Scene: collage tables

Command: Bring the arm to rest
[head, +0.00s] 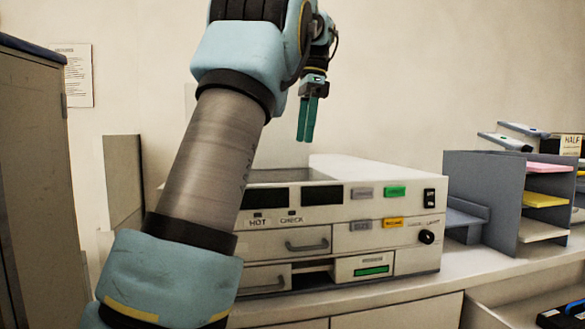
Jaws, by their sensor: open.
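My arm (215,155) rises from the lower left of the head view and bends over at the top. My gripper (306,138) hangs from its end with its teal fingers pointing down. The fingers look close together from this side, and nothing shows between them. The gripper is above the back part of a white machine (405,245), apart from it. The arm hides the machine's left part.
The machine stands on a pale counter (400,293), with buttons, drawers and a knob on its front. A grey paper sorter (484,200) stands right of it. A tall grey cabinet (35,190) is at the left. The air right of my gripper is clear.

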